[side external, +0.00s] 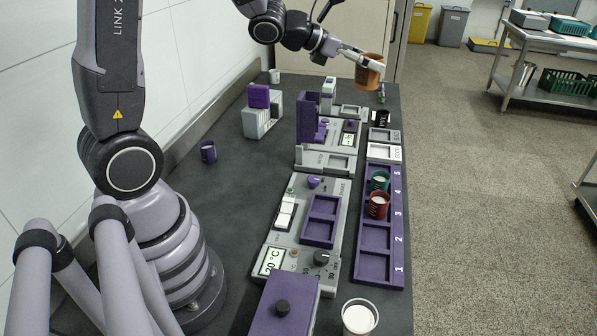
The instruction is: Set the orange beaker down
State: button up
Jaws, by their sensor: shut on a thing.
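The orange beaker (369,71) is upright in the air over the far right end of the dark bench. My gripper (362,62) is shut on it, reaching in from the left with its fingers at the beaker's side. The beaker is apart from everything below it. The purple rack (376,238) runs along the bench's right edge, with slots numbered from 1 at the near end. The two nearest slots are empty.
Behind the rack lie a white pad (384,152) and a grey pad (383,135). Left of the rack stand a shaker unit (341,190) and a tall purple device (306,118).

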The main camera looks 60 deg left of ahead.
jog(key=s+d+f+m+g+h, duration=0.4)
jog(key=s+d+m+g+h, duration=0.4)
jog(key=s+m+g, duration=0.3)
jog(key=s+f+m+g+y, duration=0.2)
jog(key=s+f+m+g, duration=0.1)
jog(key=s+m+g, duration=0.55)
jog(key=s+a+m+g+y, duration=0.3)
jog(key=s+a+m+y, duration=0.2)
jog(key=a+m+y, duration=0.3)
jog(key=s+a+m+g+y, duration=0.3)
jog(key=s+a+m+y, duration=0.2)
jog(key=a+m+y, duration=0.35)
jog(key=w+a+r+m+t+y, duration=0.5)
jog(key=a+r+m+t+y, duration=0.3)
jog(key=a, duration=0.4)
notch_tip(320, 180, down, 22)
jog(key=m, duration=0.1)
jog(key=shift+h, duration=0.35)
jog(key=w+a+f, duration=0.4)
jog(key=w+f, duration=0.1)
jog(key=w+a+f, duration=0.4)
jog(key=a+f, duration=0.1)
jog(key=shift+w+a, duration=0.2)
jog(key=shift+w, duration=0.2)
jog(key=shift+w+a+f, duration=0.1)
jog(key=shift+a+f, duration=0.05)
jog(key=shift+f, duration=1.55)
